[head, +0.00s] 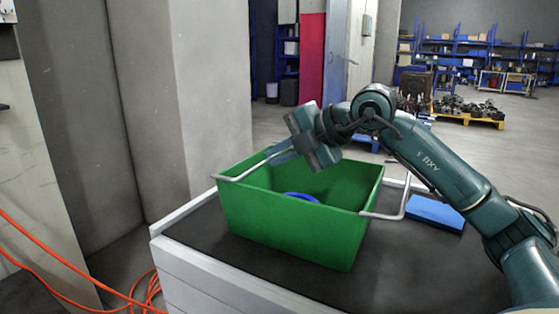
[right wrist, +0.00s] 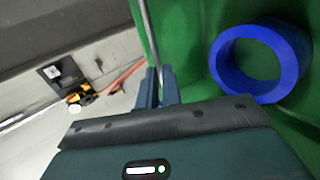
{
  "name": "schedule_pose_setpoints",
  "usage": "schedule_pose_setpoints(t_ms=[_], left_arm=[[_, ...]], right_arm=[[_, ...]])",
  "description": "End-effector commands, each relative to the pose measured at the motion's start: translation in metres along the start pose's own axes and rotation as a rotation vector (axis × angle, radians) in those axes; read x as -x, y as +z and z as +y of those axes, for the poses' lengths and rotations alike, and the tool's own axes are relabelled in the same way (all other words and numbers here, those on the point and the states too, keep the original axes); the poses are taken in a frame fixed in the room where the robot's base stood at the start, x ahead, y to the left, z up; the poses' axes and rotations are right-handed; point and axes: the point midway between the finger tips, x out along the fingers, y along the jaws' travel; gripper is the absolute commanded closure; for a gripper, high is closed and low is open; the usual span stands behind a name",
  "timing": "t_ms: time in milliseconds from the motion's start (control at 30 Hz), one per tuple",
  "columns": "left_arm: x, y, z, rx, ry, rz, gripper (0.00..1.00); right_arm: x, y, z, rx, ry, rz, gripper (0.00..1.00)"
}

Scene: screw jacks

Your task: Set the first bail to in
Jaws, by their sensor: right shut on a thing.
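A green crate (head: 290,226) stands on the dark top of a cabinet and has two grey wire bails. The left bail (head: 238,177) runs along the crate's left side, with its far part at my right gripper (head: 283,156). My right gripper is shut on this bail; the right wrist view shows the rod (right wrist: 150,38) running between the fingers (right wrist: 156,90). The right bail (head: 402,206) sticks out past the crate's right side. I cannot tell from the pictures which bail is called first. My left gripper is not in view.
A blue ring (head: 301,197) lies inside the crate; it also shows in the right wrist view (right wrist: 288,66). A blue flat block (head: 436,212) lies on the cabinet top (head: 400,270) at the right. A concrete pillar (head: 185,90) rises behind the cabinet. Orange cables lie at the left.

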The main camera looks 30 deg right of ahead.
Motion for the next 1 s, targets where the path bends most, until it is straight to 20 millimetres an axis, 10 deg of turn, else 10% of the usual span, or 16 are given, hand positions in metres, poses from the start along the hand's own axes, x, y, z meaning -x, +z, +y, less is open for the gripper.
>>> schedule_pose_setpoints(t_ms=[300,600,1000], left_arm=[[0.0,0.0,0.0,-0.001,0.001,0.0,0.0],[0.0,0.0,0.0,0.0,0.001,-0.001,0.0],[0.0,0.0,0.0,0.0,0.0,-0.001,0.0]], right_arm=[[-0.001,0.0,-0.001,0.0,-0.002,0.0,1.0],[-0.001,0.0,-0.001,0.0,-0.002,0.0,0.71],[0.016,0.001,0.0,0.0,-0.001,-0.004,0.71]])
